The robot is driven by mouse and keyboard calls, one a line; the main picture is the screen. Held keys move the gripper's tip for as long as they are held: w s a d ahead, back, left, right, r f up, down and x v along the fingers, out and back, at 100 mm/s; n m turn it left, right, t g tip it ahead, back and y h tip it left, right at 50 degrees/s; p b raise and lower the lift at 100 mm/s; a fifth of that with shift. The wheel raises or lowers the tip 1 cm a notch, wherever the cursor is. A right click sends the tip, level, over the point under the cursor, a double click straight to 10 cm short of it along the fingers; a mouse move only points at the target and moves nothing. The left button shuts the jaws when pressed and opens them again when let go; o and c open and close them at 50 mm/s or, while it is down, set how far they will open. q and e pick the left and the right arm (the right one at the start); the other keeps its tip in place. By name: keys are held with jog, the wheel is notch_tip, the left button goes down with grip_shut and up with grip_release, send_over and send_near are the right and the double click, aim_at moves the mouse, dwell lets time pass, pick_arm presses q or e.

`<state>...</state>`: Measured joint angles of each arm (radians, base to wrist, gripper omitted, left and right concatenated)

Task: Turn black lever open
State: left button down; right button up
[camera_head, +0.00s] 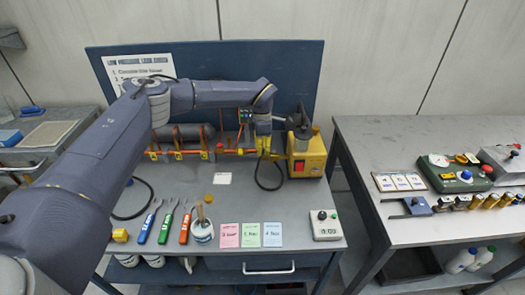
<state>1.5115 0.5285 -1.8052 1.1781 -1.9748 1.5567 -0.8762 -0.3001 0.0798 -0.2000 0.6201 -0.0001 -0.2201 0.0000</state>
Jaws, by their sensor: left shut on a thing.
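My left arm reaches in from the left over the bench. Its gripper (263,142) points down at the pipework, just left of the yellow box. The gripper is shut on a small part there, which appears to be the black lever; the fingers and wrist hide most of it, so its angle cannot be told. The yellow pump box (307,158) has a red switch and a dark and grey top. My right gripper is not in view.
A blue back panel (300,75) stands behind the bench. A second table (440,135) stands at right. The bench middle is mostly clear.

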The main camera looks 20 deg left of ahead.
pick_arm(q)
jog(key=shift+a+m, duration=0.1)
jog(key=shift+m, duration=0.2)
dwell(0.4)
jog(key=c, duration=1.4)
grip_release()
jog(key=shift+w, duration=0.1)
jog(key=shift+o, duration=0.2)
jog(key=shift+r, duration=0.1)
notch_tip(320, 180, up, 12)
